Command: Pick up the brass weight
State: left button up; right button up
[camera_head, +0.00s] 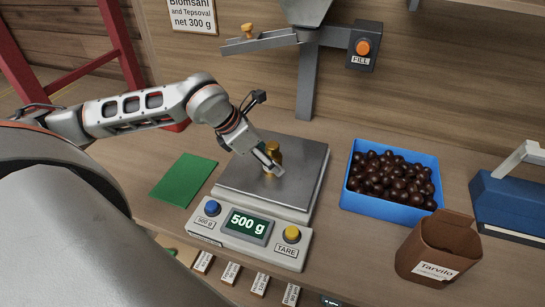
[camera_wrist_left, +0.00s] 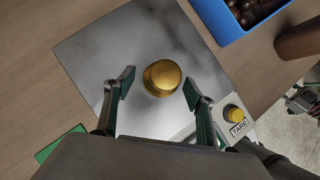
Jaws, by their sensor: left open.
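The brass weight (camera_head: 274,152) stands upright on the steel plate (camera_head: 298,156) of the scale, whose display reads 500 g. In the left wrist view the weight (camera_wrist_left: 162,78) shows from above as a round golden knob over a wider body. My left gripper (camera_head: 270,169) is at the weight in the head view and partly covers it. In the left wrist view the left gripper (camera_wrist_left: 157,82) is open, with one finger on each side of the weight and a visible gap to both. My right gripper is not in view.
A green mat (camera_head: 183,180) lies left. A hopper arm with a FILL button (camera_head: 362,48) stands behind. A blue device (camera_head: 508,203) is far right.

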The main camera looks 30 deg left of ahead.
pick_arm(q)
jog(key=shift+x, duration=0.85)
jog(key=shift+c, duration=0.3)
grip_shut()
jog(key=shift+r, duration=0.1)
